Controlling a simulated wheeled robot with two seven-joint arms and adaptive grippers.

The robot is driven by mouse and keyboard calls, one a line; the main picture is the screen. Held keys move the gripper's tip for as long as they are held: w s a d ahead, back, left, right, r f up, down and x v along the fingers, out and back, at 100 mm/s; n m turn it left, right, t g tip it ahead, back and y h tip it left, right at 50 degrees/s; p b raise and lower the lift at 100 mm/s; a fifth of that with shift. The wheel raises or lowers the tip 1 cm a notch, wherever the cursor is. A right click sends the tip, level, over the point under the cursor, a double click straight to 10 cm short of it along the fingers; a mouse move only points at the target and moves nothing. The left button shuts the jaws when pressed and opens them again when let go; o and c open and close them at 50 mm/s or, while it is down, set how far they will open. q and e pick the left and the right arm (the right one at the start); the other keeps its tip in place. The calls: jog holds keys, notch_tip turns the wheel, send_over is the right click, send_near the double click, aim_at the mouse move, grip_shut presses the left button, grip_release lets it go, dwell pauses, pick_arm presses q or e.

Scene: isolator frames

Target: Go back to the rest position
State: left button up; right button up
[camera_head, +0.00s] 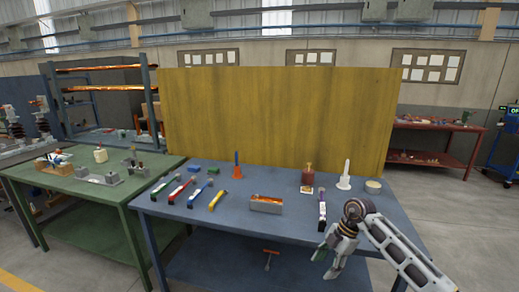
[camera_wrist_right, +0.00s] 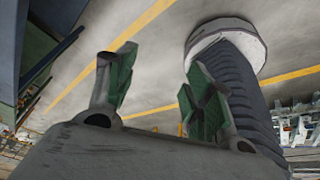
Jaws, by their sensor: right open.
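My right gripper (camera_head: 335,248) is in front of the blue table's front edge, at the right of the head view. Its fingers point down and are apart, with nothing between them. In the right wrist view the green-padded fingers of the right gripper (camera_wrist_right: 160,90) also stand apart and empty, over grey floor with yellow lines. My left gripper does not show in the head view.
The blue table (camera_head: 240,225) holds coloured-handled tools (camera_head: 185,190), an open box (camera_head: 266,204), an orange cone (camera_head: 237,170), a white bottle (camera_head: 345,177) and a round tub (camera_head: 373,187). A green table (camera_head: 120,195) stands left. A yellow panel (camera_head: 270,110) stands behind.

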jog(key=w+a+f+m+t+y, duration=0.1)
jog(key=a+f+m+t+y, duration=0.3)
jog(key=a+f+y, duration=0.7)
jog(key=s+d+f+m+t+h, duration=0.2)
jog(key=d+f+m+t+h, duration=0.1)
jog(key=f, duration=0.6)
jog(key=s+d+f+m+t+h, duration=0.2)
jog(key=s+d+f+m+h, duration=0.15)
jog(key=f, duration=0.45)
jog(key=s+d+f+m+t+h, duration=0.1)
jog(key=d+f+m+t+h, duration=0.25)
jog(key=f, duration=0.55)
jog(key=s+d+f+m+g+h, duration=0.2)
jog(key=s+d+f+m, duration=0.15)
jog(key=s+f, duration=0.65)
jog(key=s+f+g+h, duration=0.1)
jog(key=s+f+g, duration=0.2)
jog(key=s, duration=0.9)
jog(key=s+d+f+m+g+h, duration=0.1)
jog(key=s+f+g, duration=0.2)
jog(key=s, duration=0.9)
jog(key=s+f+m+g+h, duration=0.1)
jog(key=s+f+g, duration=0.2)
jog(key=s+f, duration=0.5)
jog(key=s, duration=0.5)
jog(key=shift+d+f, duration=0.15)
jog(key=shift+d, duration=0.15)
